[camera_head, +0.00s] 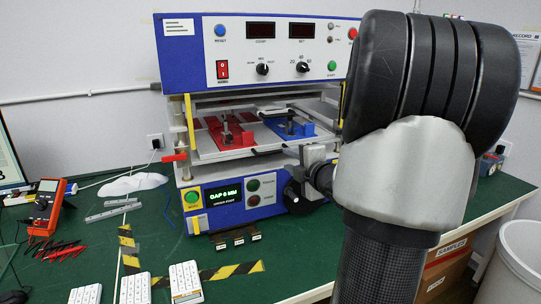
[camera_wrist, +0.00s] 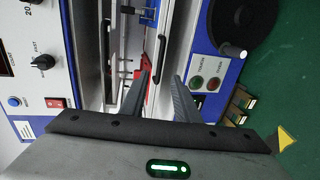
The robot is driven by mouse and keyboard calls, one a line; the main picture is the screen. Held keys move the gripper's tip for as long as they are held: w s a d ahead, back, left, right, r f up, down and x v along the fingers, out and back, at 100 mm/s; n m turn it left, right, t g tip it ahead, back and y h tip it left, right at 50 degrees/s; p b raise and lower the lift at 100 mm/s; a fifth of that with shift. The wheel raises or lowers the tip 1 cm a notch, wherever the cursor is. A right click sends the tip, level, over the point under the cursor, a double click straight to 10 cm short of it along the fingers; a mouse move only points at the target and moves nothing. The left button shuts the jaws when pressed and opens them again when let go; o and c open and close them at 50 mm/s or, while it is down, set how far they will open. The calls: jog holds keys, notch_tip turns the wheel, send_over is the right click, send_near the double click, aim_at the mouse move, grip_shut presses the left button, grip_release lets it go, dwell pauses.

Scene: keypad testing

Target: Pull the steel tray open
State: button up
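The steel tray (camera_head: 207,150) sits inside the open front bay of the blue and white press, carrying a red fixture (camera_head: 232,132) and a blue fixture (camera_head: 288,128). In the wrist view the picture is turned sideways, and a dark bar handle (camera_wrist: 160,54) shows on what looks like the tray's front. My gripper (camera_wrist: 165,72) is open and empty, with its two fingers apart and pointing at the bay, roughly to either side of that handle. I cannot tell whether they touch it. In the head view my wrist hides the right part of the tray front.
A display panel (camera_head: 223,195) and a black knob (camera_head: 298,197) lie below the bay. A red lever (camera_head: 174,158) sticks out at its left. The bench before the press is mostly clear.

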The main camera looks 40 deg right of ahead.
aim_at(274, 152)
jog(key=b+x, duration=0.1)
jog(key=x, duration=1.2)
grip_shut()
